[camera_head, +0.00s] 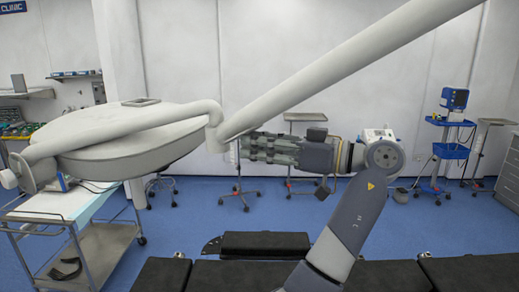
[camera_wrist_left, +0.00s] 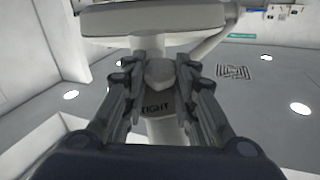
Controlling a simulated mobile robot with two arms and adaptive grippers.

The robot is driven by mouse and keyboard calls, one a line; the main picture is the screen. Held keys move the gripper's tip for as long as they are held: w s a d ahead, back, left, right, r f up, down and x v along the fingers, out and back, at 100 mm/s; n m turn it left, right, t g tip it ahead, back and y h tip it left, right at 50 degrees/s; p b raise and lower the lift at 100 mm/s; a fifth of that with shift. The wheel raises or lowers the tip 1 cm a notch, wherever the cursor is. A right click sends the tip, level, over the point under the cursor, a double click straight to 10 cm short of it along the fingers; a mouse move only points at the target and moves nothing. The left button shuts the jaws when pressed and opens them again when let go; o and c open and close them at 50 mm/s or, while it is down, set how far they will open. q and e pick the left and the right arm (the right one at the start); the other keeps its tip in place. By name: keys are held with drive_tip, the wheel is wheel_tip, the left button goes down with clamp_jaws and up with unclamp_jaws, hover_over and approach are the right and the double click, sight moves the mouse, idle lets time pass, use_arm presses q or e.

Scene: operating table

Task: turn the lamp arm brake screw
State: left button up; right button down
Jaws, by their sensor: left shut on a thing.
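The white surgical lamp head (camera_head: 125,128) hangs at the left, joined to a long slanting lamp arm (camera_head: 350,62). My left gripper (camera_head: 243,147) reaches leftward to just below the elbow of the lamp arm. In the left wrist view, its two fingers (camera_wrist_left: 158,68) are closed around a small grey pointed knob, the brake screw (camera_wrist_left: 159,74). Dark lettering reading "TIGHT" shows just below the screw. The lamp (camera_wrist_left: 155,18) spans the top of that view. In the head view the gripper hides the screw. My right gripper is in neither view.
A black padded operating table (camera_head: 265,242) lies at the bottom. A steel trolley (camera_head: 105,250) with a pale cloth stands at the left. A blue monitor cart (camera_head: 452,150) and stands are at the back. The blue floor between is mostly open.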

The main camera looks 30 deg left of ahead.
use_arm(q)
drive_tip(key=shift+f, duration=0.15)
idle(0.3)
drive_tip(key=o, duration=1)
drive_tip(key=shift+a, duration=0.1)
drive_tip(key=shift+o, duration=0.3)
drive_tip(key=shift+s+a, duration=0.1)
drive_tip(key=w+d, duration=0.1)
drive_tip(key=d, duration=0.6)
drive_tip(key=shift+w+d, duration=0.15)
drive_tip(key=shift+w, duration=0.15)
